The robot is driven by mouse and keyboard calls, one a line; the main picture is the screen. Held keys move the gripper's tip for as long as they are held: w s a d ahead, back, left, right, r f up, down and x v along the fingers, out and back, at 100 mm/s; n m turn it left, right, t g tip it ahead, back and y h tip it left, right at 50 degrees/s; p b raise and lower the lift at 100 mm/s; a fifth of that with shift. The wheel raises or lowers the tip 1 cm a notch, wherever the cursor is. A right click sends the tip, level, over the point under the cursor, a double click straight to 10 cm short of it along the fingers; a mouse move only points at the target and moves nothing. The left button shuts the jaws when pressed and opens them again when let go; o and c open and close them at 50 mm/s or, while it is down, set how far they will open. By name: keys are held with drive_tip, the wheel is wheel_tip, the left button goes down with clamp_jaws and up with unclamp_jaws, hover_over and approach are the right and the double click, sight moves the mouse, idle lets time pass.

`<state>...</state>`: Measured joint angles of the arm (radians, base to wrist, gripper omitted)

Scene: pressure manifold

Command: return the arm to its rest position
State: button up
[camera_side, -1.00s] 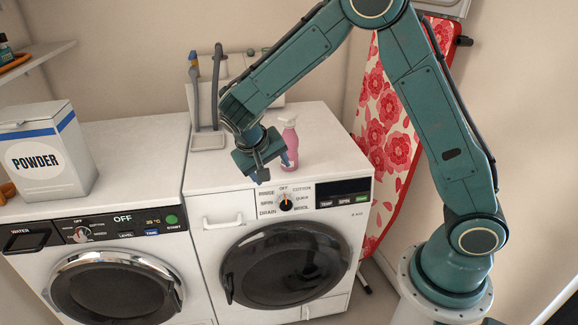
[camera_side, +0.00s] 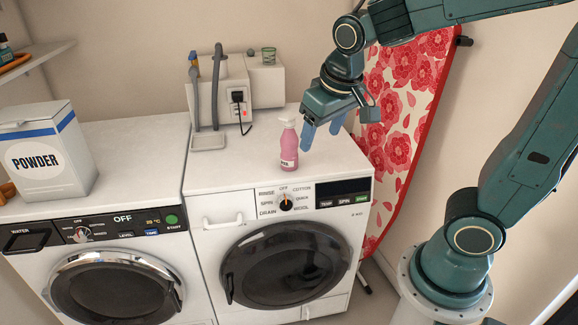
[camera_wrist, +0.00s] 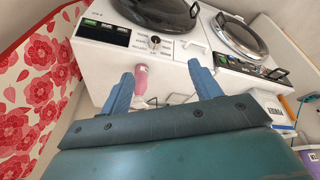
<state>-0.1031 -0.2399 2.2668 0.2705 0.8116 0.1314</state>
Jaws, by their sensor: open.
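My gripper (camera_side: 322,135) is open and empty in the side view, with its blue fingers pointing down. It hangs above the back right of the right-hand washing machine (camera_side: 325,172), to the right of the pink spray bottle (camera_side: 289,147). In the wrist view my gripper (camera_wrist: 158,88) shows two blue fingers apart with nothing held. The pink bottle (camera_wrist: 141,78) appears beyond and between them, partly hidden near the left finger. The bottle stands upright on the machine top in the side view.
A powder box (camera_side: 47,158) stands on the left machine (camera_side: 135,140). A white unit with hoses and a plug (camera_side: 240,85) is at the back. A floral ironing board (camera_side: 400,130) leans at the right wall, close to my gripper. A shelf (camera_side: 38,58) is at upper left.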

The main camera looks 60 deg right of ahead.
drive_tip(key=s+a+r+n+t+y, duration=0.1)
drive_tip(key=s+a+r+n+t, duration=0.1)
drive_tip(key=s, duration=0.9)
drive_tip(key=shift+s+a+n+y, duration=0.15)
drive_tip(key=shift+s+n+y, duration=0.05)
drive_tip(key=shift+n+y, duration=0.25)
idle(0.9)
